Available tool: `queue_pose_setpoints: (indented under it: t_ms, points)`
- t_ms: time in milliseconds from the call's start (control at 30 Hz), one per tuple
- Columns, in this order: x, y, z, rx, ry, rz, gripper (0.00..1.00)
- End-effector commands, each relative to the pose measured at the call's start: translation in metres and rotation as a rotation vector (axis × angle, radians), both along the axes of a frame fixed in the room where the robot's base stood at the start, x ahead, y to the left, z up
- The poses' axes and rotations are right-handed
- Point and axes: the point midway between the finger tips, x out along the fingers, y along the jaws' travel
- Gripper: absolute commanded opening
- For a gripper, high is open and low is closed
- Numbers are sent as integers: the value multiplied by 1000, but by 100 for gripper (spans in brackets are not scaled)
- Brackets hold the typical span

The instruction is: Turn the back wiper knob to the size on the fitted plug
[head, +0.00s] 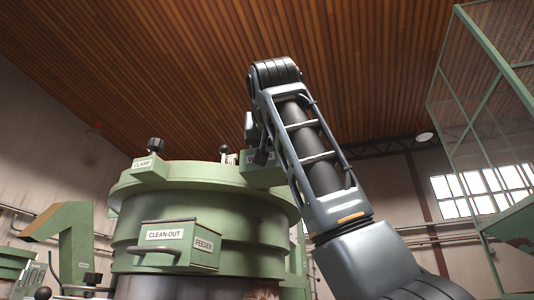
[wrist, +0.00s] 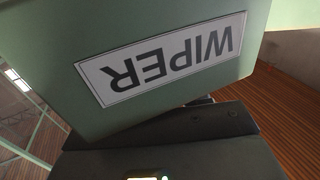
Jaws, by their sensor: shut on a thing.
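A green block with a white WIPER label (wrist: 160,62) fills the upper part of the wrist view, its text upside down. In the head view the wiper block (head: 262,177) stands on the rim of the green hopper (head: 190,185), partly hidden by my arm. The dark body of my gripper (wrist: 185,130) is right against this block in the wrist view. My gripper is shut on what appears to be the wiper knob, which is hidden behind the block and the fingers. The knob's size marks do not show. I cannot make out a fitted plug or its size.
A clamp block (head: 150,170) with a black knob (head: 156,144) stands on the rim at left. A clean-out drawer (head: 165,246) with a handle and a feeder label juts from the hopper's front. A green mesh frame (head: 485,110) stands at right.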

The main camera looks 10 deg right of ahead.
Motion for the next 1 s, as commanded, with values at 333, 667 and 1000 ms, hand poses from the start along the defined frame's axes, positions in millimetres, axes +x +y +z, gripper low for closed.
queue_pose_setpoints:
  t_ms: [333,667,1000]
  points:
    - [0,-1,0,-1,0,-20,0]
    - [0,-1,1,-1,-1,-19,62]
    - [-3,0,0,0,-1,-18,67]
